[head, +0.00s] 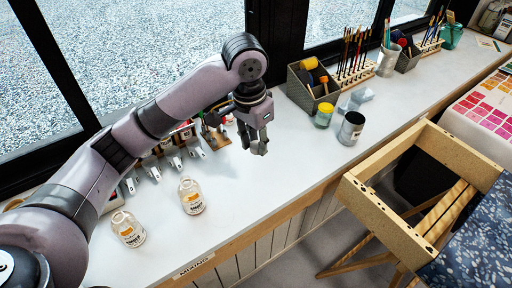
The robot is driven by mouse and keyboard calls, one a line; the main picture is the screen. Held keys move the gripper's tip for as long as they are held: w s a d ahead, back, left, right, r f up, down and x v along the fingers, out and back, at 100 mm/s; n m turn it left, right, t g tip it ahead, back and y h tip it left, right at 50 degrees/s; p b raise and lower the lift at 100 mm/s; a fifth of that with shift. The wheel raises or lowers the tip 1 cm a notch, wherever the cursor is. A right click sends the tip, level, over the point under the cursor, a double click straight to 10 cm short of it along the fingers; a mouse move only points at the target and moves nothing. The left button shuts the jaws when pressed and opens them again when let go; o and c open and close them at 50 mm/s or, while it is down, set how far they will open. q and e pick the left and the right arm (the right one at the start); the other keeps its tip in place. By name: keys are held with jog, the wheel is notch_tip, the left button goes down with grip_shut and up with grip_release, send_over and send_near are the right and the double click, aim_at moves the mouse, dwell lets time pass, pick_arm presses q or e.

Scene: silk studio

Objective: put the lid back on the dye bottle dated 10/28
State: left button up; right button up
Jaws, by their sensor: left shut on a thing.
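Two small clear bottles with white and orange labels stand upright on the white counter (300,160). One bottle (128,231) is at the lower left; the other bottle (191,197) stands to its right and farther back. The dates on the labels are too small to read. Both necks look bare. My left gripper (259,148) is above the counter, to the right of both bottles and apart from them. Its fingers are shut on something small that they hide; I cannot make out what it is. My right gripper is not in view.
Behind are a grey box (308,88) and a brush rack (354,72). Several white clip-like items lie behind the bottles under my arm. A wooden frame (385,210) stands before the counter.

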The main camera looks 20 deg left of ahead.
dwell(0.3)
pick_arm(q)
jog(key=shift+s+a+f+n, duration=0.1)
jog(key=shift+s+a+n, duration=0.25)
jog(key=shift+n, duration=0.05)
jog(key=s+a+n, duration=0.3)
jog(key=s+n, duration=0.1)
jog(key=s, duration=0.1)
jog(key=shift+a+f+n+y, duration=0.15)
jog(key=shift+f+n+y, duration=0.15)
jog(key=shift+f, duration=0.15)
